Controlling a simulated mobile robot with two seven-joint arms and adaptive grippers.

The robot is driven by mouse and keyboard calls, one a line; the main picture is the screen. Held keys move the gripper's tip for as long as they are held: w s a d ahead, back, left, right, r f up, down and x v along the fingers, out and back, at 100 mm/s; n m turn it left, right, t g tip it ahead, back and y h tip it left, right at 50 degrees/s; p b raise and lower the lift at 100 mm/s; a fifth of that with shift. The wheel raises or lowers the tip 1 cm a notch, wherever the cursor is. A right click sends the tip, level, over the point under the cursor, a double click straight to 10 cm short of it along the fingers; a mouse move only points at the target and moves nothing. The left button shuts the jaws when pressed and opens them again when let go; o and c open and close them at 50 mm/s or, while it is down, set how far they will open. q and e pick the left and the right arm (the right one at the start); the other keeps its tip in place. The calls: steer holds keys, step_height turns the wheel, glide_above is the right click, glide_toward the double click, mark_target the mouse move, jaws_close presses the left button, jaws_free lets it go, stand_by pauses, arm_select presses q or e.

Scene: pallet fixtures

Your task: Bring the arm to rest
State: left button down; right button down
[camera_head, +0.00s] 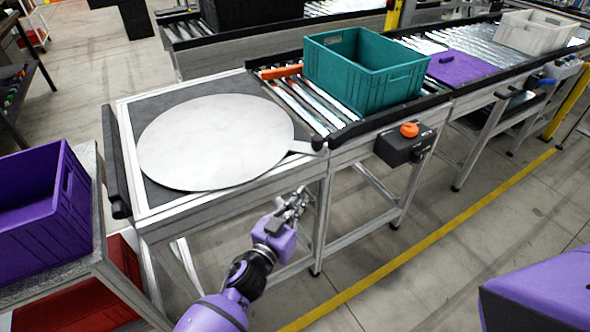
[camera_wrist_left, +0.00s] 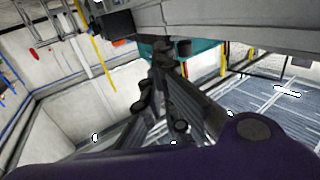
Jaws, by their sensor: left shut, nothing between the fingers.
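My left arm comes in from the bottom of the head view, and its left gripper (camera_head: 300,197) hangs in front of the table's front edge, below the top. The gripper is shut and empty. In the left wrist view its dark fingers (camera_wrist_left: 160,52) meet at their tips. My right gripper is not in view; a purple part at the lower right of the head view looks like my own body.
A round grey plate (camera_head: 215,142) lies on the table. A teal crate (camera_head: 365,75) stands on the roller conveyor, by a control box with an orange button (camera_head: 409,130). Purple crate (camera_head: 45,205) stands left. Floor right of the yellow line (camera_head: 430,240) is clear.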

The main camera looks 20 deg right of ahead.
arm_select(q)
steer(key=s+a+f+n+t+y+p, duration=0.1)
steer(key=s+a+f+n+y, duration=0.25)
steer(key=a, duration=0.75)
steer(key=s+a+f+n+y, duration=0.2)
steer(key=s+a+f+y, duration=0.25)
steer(key=a, duration=0.65)
steer(key=s+a+f+n+g+y, duration=0.1)
steer(key=s+a+f, duration=0.2)
steer(key=s+a, duration=0.2)
steer(key=s+a+f+n+g+y+p, duration=0.1)
steer(key=s+a, duration=0.5)
steer(key=s, duration=0.6)
steer(key=s+a+f+n+g+y, duration=0.2)
steer(key=s+a+f, duration=0.3)
steer(key=s, duration=0.4)
steer(key=shift+a+f+y+p, duration=0.25)
steer(key=shift+a+y+p, duration=0.15)
steer(key=shift+a+y, duration=0.25)
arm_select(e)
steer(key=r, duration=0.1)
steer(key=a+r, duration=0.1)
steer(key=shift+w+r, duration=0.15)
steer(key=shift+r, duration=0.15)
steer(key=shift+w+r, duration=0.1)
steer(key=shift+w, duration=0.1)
